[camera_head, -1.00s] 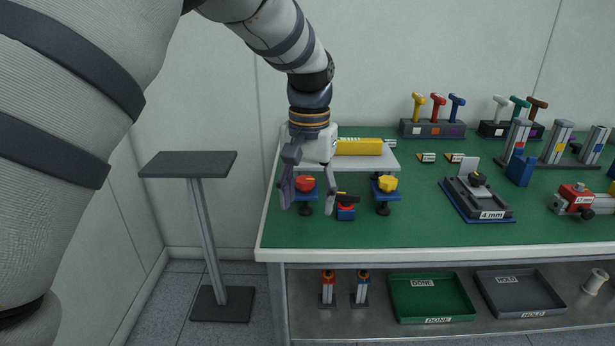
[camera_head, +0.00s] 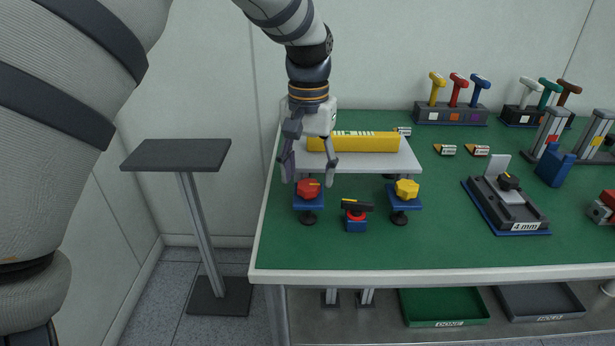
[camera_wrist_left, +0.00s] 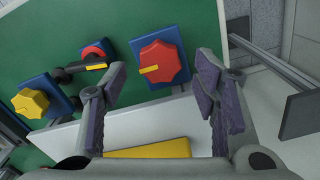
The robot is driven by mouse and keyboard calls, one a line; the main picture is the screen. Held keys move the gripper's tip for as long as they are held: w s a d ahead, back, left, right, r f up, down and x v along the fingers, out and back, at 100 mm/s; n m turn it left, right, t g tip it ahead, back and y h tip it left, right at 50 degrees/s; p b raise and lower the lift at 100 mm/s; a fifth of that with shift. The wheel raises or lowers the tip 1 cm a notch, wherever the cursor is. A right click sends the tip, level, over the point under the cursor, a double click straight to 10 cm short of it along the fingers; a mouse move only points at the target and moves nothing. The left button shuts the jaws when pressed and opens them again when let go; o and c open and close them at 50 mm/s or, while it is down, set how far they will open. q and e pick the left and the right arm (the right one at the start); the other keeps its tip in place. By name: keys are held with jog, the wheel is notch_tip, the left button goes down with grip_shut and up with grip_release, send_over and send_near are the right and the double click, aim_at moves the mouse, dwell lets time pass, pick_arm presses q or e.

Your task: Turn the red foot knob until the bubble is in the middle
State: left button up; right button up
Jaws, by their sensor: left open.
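The red foot knob (camera_head: 307,190) sits on a blue block under the left front of the white plate (camera_head: 372,165). It also shows in the left wrist view (camera_wrist_left: 162,60), with a yellow pointer mark on its top. My left gripper (camera_head: 309,180) is open and empty. Its two fingers are spread to either side of the red knob, which lies just beyond the tips in the left wrist view. A yellow level bar (camera_head: 365,142) lies on the plate. I cannot make out its bubble. My right gripper is not in view.
A yellow knob (camera_head: 407,188) stands at the plate's right front. Between the knobs is a small blue block with a red disc and black bar (camera_head: 357,205). A 4 mm fixture (camera_head: 505,200) is farther right. The green front strip (camera_head: 400,250) is clear.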

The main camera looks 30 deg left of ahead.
pick_arm(q)
jog(key=shift+f, duration=0.95)
jog(key=c, duration=1.2)
jog(key=shift+o, duration=0.2)
jog(key=shift+n, duration=0.3)
jog(key=n, duration=1.2)
jog(key=shift+n, duration=0.3)
